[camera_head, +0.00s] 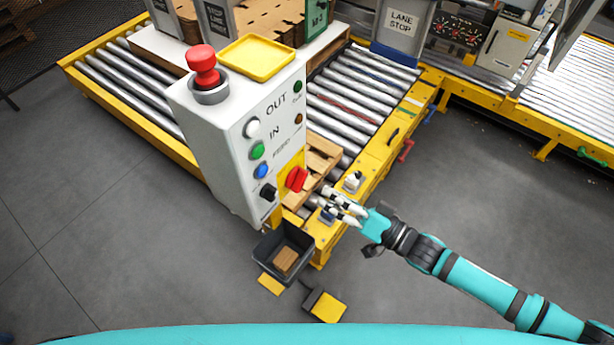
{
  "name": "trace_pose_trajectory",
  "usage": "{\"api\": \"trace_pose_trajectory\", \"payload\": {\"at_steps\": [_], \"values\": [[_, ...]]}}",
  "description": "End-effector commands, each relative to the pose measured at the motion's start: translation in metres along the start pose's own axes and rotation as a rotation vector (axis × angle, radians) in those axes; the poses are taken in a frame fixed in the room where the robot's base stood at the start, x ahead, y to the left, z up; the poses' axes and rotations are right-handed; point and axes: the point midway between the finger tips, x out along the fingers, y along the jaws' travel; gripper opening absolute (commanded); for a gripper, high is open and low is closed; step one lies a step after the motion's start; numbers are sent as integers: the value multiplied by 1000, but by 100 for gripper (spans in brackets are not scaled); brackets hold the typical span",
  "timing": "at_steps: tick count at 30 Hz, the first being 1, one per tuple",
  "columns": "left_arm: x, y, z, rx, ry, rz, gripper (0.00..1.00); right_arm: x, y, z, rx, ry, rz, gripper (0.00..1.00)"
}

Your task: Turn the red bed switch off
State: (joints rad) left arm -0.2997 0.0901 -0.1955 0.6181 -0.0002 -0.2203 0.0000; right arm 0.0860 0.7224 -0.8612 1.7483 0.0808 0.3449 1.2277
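The red bed switch (297,179) is a red rotary handle on a yellow plate, low on the right-hand face of the white control box (215,150). Its handle looks slanted; I cannot read any position marks. My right gripper (328,200) is just right of and slightly below the switch, with its fingers pointing left towards it. Its fingers look apart and empty, and a small gap shows between them and the switch. My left gripper is not in view.
The box also carries a red mushroom button (203,66), a black knob (268,193) and white, green and blue buttons. A yellow tray (257,58) lies on top. A roller conveyor (365,90) stands behind, and a dark bin (262,247) sits below. Open floor lies at left.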

Motion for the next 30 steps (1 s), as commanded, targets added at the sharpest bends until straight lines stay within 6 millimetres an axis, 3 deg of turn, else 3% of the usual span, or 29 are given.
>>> {"api": "trace_pose_trajectory", "payload": {"at_steps": [3, 9, 15, 23, 30], "values": [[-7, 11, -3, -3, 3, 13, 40, 27, -2, -2, -1, 2, -3, 38], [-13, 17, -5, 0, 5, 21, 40, 59, -1, -1, -1, 1, -1, 38], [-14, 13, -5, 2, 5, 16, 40, 73, 0, 0, -1, -1, 1, 38], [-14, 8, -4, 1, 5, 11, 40, 74, 0, 1, -1, -1, 1, 38], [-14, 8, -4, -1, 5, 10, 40, 74, 0, 0, -1, -1, 1, 11]]}}
